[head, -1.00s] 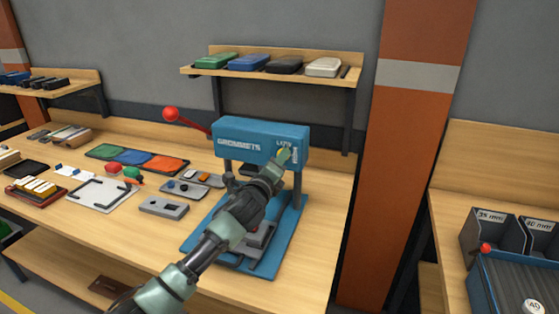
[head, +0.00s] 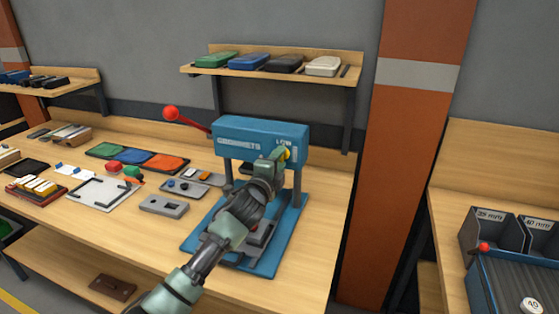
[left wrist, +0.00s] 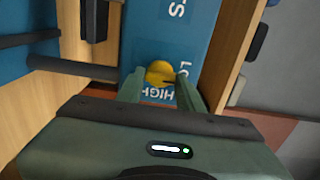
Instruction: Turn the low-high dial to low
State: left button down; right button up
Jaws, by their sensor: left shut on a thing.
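The low-high dial is a yellow knob (left wrist: 160,72) on the front of a blue press (head: 259,140) marked GROMMETS. In the head view only a bit of the dial (head: 288,154) shows beside my fingers. My left gripper (left wrist: 159,86) is shut on the dial, one finger on each side of it. The LOW label (head: 284,142) shows above the gripper in the head view. Which way the dial points is not clear. My right gripper is not in view.
A lever with a red ball (head: 171,112) sticks out left of the press. A shelf (head: 275,75) with several coloured cases hangs above and behind it. A grey block (head: 163,206) and trays lie left on the bench. An orange post (head: 400,150) stands to the right.

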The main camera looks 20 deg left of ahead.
pick_arm(q)
jog(key=shift+f, duration=0.1)
jog(key=c, duration=0.9)
grip_release()
jog(key=shift+a, duration=0.1)
jog(key=shift+s, duration=0.1)
jog(key=shift+s, duration=0.1)
jog(key=s+b, duration=0.1)
jog(key=s, duration=0.6)
jog(key=shift+s+a+b, duration=0.15)
jog(key=shift+s+b, duration=0.15)
jog(key=shift+b, duration=0.05)
